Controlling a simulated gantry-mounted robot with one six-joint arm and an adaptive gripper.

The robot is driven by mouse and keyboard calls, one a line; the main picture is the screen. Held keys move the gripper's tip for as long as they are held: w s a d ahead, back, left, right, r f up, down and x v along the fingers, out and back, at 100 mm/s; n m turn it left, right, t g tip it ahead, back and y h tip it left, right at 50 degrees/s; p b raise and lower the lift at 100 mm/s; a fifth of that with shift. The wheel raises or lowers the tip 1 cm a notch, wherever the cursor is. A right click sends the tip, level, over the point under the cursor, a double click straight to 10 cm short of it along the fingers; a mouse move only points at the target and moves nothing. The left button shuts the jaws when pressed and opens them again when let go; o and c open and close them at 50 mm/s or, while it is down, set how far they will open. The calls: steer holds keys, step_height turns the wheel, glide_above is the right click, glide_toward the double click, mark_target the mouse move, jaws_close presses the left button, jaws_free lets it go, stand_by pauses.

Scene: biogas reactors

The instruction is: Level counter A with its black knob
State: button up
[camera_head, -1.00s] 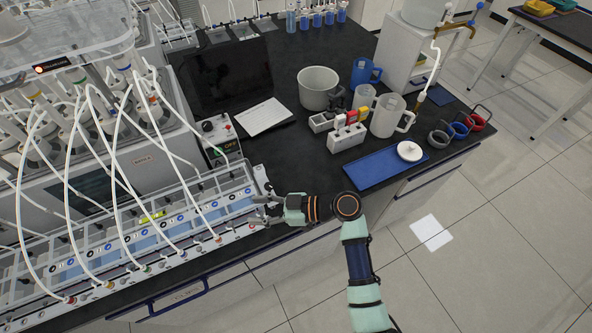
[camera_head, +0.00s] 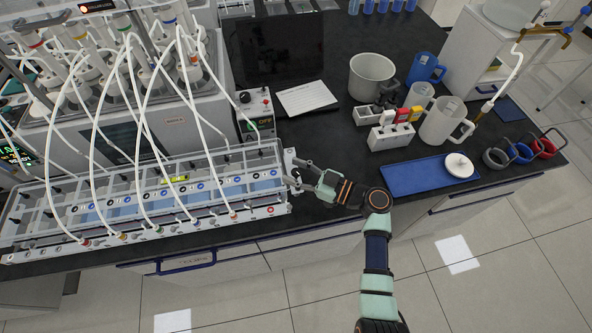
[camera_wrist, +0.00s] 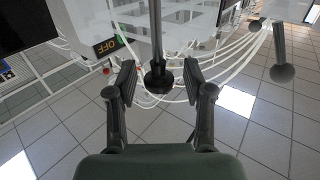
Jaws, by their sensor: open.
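The counter (camera_head: 190,222), a long clear-and-white tray unit with blue cells, lies along the bench's front edge in the head view. A yellow-green vial (camera_head: 175,179), like a spirit level, sits on it; its bubble is too small to read. My gripper (camera_head: 297,174) is at the counter's right end, fingers pointing left toward it. In the wrist view, my open fingers (camera_wrist: 160,80) stand either side of a black knob-like piece (camera_wrist: 158,78) on a dark upright rod. I see gaps beside it, so it does not look gripped.
White tubes (camera_head: 140,90) arch from the bottles down to the counter. A control box marked OFF (camera_head: 256,118) stands behind my gripper. A blue tray (camera_head: 415,180) with a white lid, jugs and a pot (camera_head: 371,77) stand to the right. The floor in front is free.

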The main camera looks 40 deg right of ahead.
jaws_close()
steer(key=shift+f+b, duration=0.1)
steer(key=shift+b, duration=0.3)
steer(key=y+b, duration=0.1)
steer(key=b, duration=0.1)
steer(key=n+y+b, duration=0.1)
steer(key=b, duration=0.1)
steer(key=shift+d+f+g, duration=0.1)
steer(key=shift+f+g, duration=0.3)
steer(key=n+g+y+b, duration=0.1)
steer(key=n+y+b, duration=0.1)
steer(key=b, duration=0.5)
steer(key=shift+f+n+g+y, duration=0.15)
steer(key=shift+n+g+y, duration=0.25)
steer(key=shift+y, duration=0.1)
steer(key=n+g+y+b, duration=0.2)
steer(key=b, duration=0.4)
steer(key=shift+g+y, duration=0.3)
steer(key=shift+y, duration=0.1)
steer(key=n+g+y+b, duration=0.1)
steer(key=b, duration=0.1)
steer(key=r+n+g+y+b, duration=0.1)
steer(key=b, duration=0.1)
steer(key=shift+g+b, duration=0.4)
steer(key=shift+n, duration=0.3)
steer(key=shift+r, duration=0.15)
